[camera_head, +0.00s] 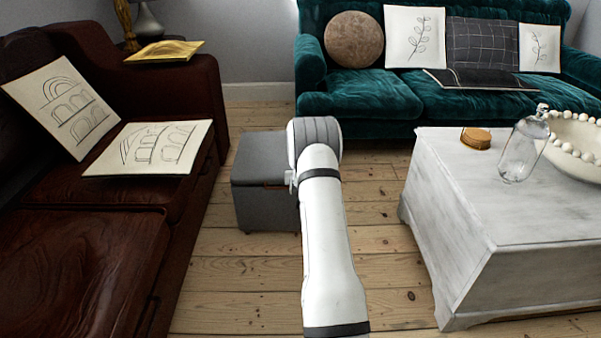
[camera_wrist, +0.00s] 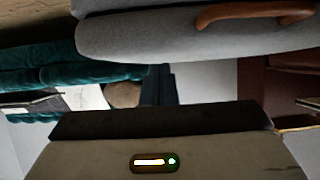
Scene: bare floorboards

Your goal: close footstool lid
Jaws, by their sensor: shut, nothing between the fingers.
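The grey footstool (camera_head: 262,205) stands on the floorboards between the brown sofa and the white table. Its lid (camera_head: 258,158) lies flat on top, level or nearly so; I cannot tell whether a small gap is left. The wrist view looks upside down. There the grey lid (camera_wrist: 190,38) and its brown leather handle (camera_wrist: 255,12) fill the top. My gripper (camera_wrist: 158,75) points forward with dark fingers together, empty, apart from the lid in the picture. In the head view my white arm hides the footstool's right side, and the fingers are not clearly seen.
The brown sofa (camera_head: 80,260) borders the left, with cushions on it. The white table (camera_head: 500,210) stands right, holding a glass bottle (camera_head: 522,150) and a beaded bowl (camera_head: 575,140). A green sofa (camera_head: 360,95) is behind. Bare floor lies around the footstool.

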